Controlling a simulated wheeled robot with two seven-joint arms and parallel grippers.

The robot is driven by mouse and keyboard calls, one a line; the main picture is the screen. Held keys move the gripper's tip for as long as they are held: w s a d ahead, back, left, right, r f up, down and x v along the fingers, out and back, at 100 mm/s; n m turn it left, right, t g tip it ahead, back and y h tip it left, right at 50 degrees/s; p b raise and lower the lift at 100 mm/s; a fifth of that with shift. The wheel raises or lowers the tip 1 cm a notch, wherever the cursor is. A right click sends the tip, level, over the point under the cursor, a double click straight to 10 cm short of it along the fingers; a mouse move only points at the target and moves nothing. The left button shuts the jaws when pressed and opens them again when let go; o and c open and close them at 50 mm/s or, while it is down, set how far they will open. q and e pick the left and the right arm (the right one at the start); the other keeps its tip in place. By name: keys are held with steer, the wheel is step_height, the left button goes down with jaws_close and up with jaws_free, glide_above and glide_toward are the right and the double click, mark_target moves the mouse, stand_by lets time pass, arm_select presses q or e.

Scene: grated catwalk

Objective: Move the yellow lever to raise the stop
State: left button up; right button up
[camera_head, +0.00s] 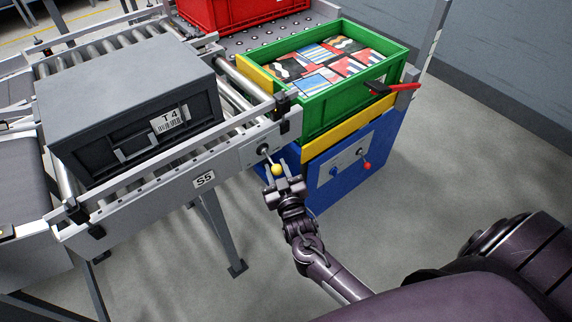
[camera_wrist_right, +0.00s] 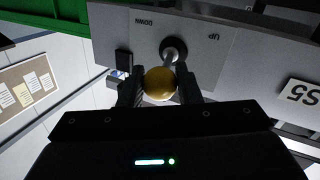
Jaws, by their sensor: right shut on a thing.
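The yellow lever's ball knob (camera_head: 278,169) sits on a short stem on a plate at the conveyor's side rail. In the right wrist view the yellow knob (camera_wrist_right: 160,84) lies between the two fingers. Its stem runs to a round pivot on a grey plate (camera_wrist_right: 203,48) marked UP and DOWN. My right gripper (camera_head: 284,183) is shut on the knob; it also shows in the right wrist view (camera_wrist_right: 160,92). I cannot make out the stop in either view. My left gripper is not in view.
A dark grey tote (camera_head: 72,112) labelled T4 stands on the roller conveyor (camera_head: 225,92), marked S5. A red crate (camera_head: 235,12) is behind. Floor at right is clear.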

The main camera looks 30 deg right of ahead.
steer(key=h, duration=0.1)
steer(key=a+m+h, duration=0.1)
steer(key=shift+a+m+g+h, duration=0.25)
steer(key=shift+m+g+h, duration=0.05)
steer(key=shift+h, duration=0.1)
steer(key=shift+a, duration=0.3)
steer(key=shift+w+a, duration=0.1)
steer(key=o, duration=0.9)
steer(key=v, duration=0.7)
steer(key=shift+s+a, duration=0.1)
steer(key=shift+s, duration=0.25)
